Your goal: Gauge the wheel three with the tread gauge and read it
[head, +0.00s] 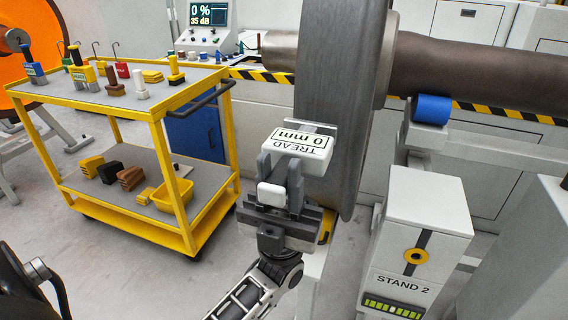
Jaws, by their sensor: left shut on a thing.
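The tread gauge (305,150) is a white block whose display reads "TREAD 0 mm", upside down in the head view. My left gripper (280,182) is shut on it, and the arm comes up from below. The gauge is in front of the grey tread of a large steel wheel (343,75) on a brown axle (455,68). The gauge overlaps the lower part of the tread in the picture; I cannot tell whether it touches. No number shows on this wheel. My right gripper is out of view.
A yellow two-shelf cart (215,165) with tools stands at the left. A grey post marked STAND 2 (412,225) is right of my gripper. A blue roller (432,109) sits under the axle. A console (210,38) reads 0 % and 35 dB. An orange disc (22,75) is far left.

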